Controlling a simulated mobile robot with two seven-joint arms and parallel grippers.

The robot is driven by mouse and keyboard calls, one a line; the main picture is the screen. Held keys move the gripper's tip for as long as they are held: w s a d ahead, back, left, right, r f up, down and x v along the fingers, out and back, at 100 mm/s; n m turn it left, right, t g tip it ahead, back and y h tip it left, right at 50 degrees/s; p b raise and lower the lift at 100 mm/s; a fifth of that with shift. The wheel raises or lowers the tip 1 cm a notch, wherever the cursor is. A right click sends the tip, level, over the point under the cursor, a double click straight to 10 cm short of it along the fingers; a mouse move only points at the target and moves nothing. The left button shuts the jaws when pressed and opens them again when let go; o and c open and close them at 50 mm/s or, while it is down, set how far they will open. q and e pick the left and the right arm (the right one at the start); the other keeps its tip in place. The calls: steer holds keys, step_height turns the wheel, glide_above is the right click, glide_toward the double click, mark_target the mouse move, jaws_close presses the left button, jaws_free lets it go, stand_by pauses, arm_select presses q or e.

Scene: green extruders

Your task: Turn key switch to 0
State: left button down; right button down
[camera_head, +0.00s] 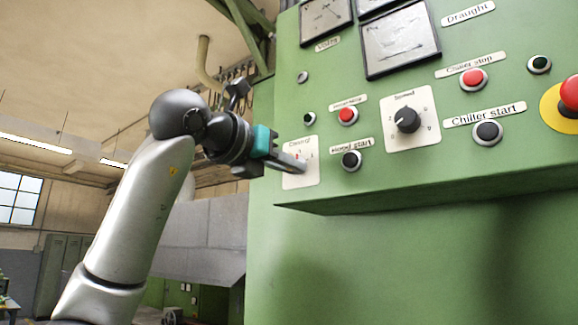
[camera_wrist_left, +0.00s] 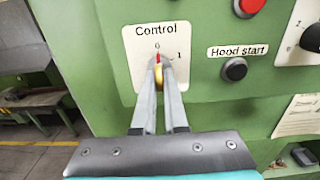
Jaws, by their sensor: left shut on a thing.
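The key switch (camera_wrist_left: 158,73) sits on a white "Control" plate (camera_wrist_left: 141,42) marked 0 and 1 on the green panel. A red line on it points up at the 0, and a yellowish part shows below. My left gripper (camera_wrist_left: 160,72) is shut on the key switch, with a finger on each side of it. In the head view my left gripper (camera_head: 302,165) reaches in from the left to the Control plate (camera_head: 299,150) and hides most of the switch. My right gripper is in neither view.
Right of the plate are the black Hood start button (camera_head: 351,160), a red button (camera_head: 347,115) and a black rotary knob (camera_head: 407,119). Further right are the Chiller buttons and a red emergency button (camera_head: 570,92). The panel's lower edge lies just below the gripper.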

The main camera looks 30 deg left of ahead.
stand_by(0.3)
arm_select(q)
steer(key=c, duration=1)
jaws_free()
steer(key=shift+o, duration=0.2)
steer(key=s+a+b, duration=0.1)
steer(key=s+b, duration=0.2)
steer(key=s, duration=1.2)
steer(key=shift+a, duration=0.1)
